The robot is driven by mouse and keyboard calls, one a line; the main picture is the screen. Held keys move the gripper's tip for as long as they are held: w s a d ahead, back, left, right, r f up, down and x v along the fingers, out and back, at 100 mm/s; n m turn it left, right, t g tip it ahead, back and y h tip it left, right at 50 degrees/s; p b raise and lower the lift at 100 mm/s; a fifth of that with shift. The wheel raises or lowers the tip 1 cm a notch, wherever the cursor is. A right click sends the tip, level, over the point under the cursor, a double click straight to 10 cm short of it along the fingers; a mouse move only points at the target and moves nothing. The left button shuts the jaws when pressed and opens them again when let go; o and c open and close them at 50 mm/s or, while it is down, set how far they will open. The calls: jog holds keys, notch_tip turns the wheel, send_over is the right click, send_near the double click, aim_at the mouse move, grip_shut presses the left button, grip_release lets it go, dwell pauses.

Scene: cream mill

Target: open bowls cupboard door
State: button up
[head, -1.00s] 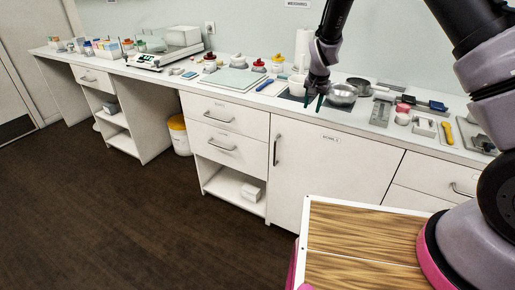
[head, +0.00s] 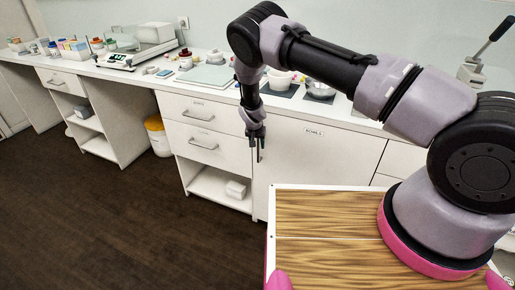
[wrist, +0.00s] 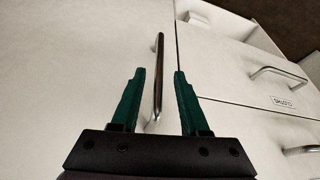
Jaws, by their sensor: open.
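The bowls cupboard door (head: 310,170) is a white, closed front below the counter, with a small label (head: 313,132) near its top. Its upright metal bar handle (wrist: 159,80) is on the side towards the drawers. In the head view my gripper mostly hides the handle. My gripper (head: 259,158) points down in front of the door's left part. In the wrist view my gripper (wrist: 154,75) has its two green fingers spread, with the handle showing between them. I cannot tell how deep the bar sits between the fingers, and no finger visibly touches it.
Left of the door are two shut drawers with bar handles (head: 203,147) above an open shelf holding a white box (head: 237,189). A yellow-lidded bin (head: 157,135) stands farther left. The counter above is crowded. Dark floor (head: 120,220) lies clear in front.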

aim_at(258, 146)
jog(key=shift+x, duration=1.5)
jog(key=shift+d, duration=0.1)
grip_shut()
